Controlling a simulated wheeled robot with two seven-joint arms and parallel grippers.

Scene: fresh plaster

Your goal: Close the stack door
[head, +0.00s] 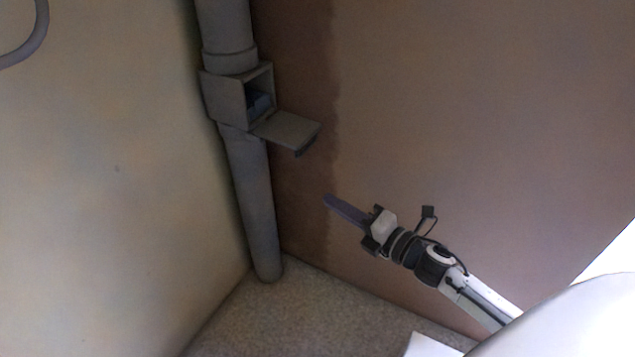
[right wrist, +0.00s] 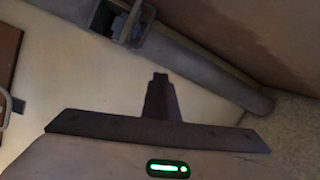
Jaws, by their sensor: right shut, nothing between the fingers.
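The stack door (head: 286,131) is a grey flap on a box (head: 224,98) set into a vertical grey pipe in the wall corner. The door hangs open, sticking out to the right from the lower edge of the box opening. Something dark blue-grey shows inside the box. My right gripper (head: 330,203) is shut and empty, below and to the right of the door and apart from it. The box also shows at the top of the right wrist view (right wrist: 124,20), above the gripper fingers (right wrist: 160,80). My left gripper is not in view.
The grey pipe (head: 252,195) runs down to the speckled floor (head: 275,315). A pale wall (head: 110,180) is on the left and a brown plastered wall (head: 480,100) on the right. Free room lies between my right gripper and the door.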

